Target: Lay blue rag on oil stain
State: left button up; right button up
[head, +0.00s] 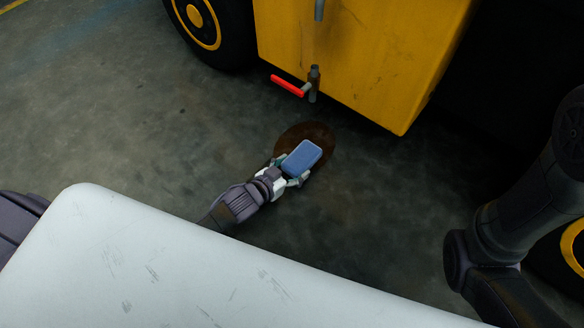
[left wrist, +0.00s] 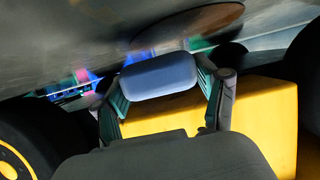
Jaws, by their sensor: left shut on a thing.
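The blue rag (head: 302,157) is a folded, rounded block held between the fingers of my left gripper (head: 287,170). In the left wrist view the rag (left wrist: 159,76) sits between both fingertips of the gripper (left wrist: 163,85). The oil stain (head: 318,132) is a round dark brown patch on the floor. In the head view the rag overlaps the stain's lower part. The stain (left wrist: 200,24) also shows beyond the rag in the left wrist view, and the rag looks apart from the floor there. My right gripper is not in view.
A yellow machine (head: 350,60) with a black wheel (head: 207,30) stands just behind the stain. A tap with a red lever (head: 288,86) sticks out above the stain. A pale, scratched surface (head: 150,265) fills the foreground. Open floor (head: 120,120) lies to the left.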

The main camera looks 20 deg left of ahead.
pick_arm(q)
jog(key=shift+f, duration=0.5)
jog(key=shift+f, duration=0.1)
jog(key=o, duration=1.1)
jog(key=shift+o, duration=0.2)
jog(key=shift+r, duration=0.45)
jog(key=p+v, duration=0.2)
jog(key=v, duration=0.1)
jog(key=p+v, duration=0.2)
jog(key=v, duration=0.2)
jog(key=p+v, duration=0.3)
jog(key=v, duration=0.1)
jog(key=shift+w+r, duration=0.15)
jog(key=shift+r, duration=0.2)
jog(key=shift+s+a+r+p, duration=0.1)
jog(key=shift+s+a+p, duration=0.15)
jog(key=shift+s, duration=0.3)
